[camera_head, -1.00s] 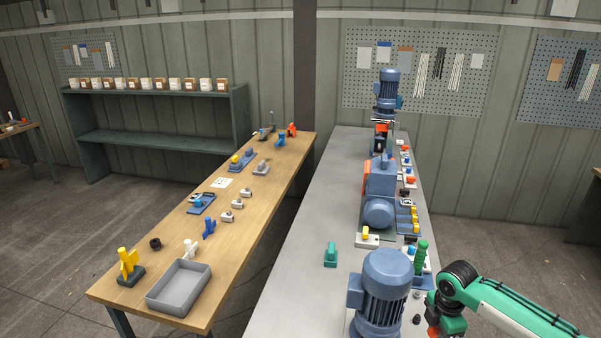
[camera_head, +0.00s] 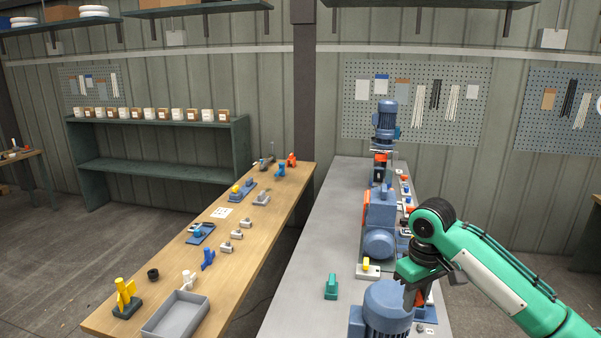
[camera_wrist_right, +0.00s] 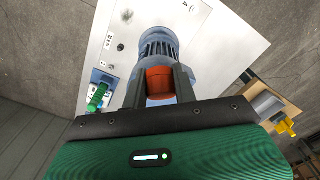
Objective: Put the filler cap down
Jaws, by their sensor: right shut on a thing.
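The filler cap, an orange round piece (camera_wrist_right: 160,82), sits between the two dark fingers of my right gripper (camera_wrist_right: 160,92) in the right wrist view. The gripper is shut on it. In the head view my right gripper (camera_head: 415,284) points down, beside and above the near blue motor (camera_head: 387,308); a bit of orange shows at its fingers. In the right wrist view the ribbed blue motor (camera_wrist_right: 158,45) lies beyond the cap. My left gripper is not in view.
A larger blue pump (camera_head: 379,225) stands farther back. The wooden table (camera_head: 225,265) at left carries a grey tray (camera_head: 150,325) and several small parts.

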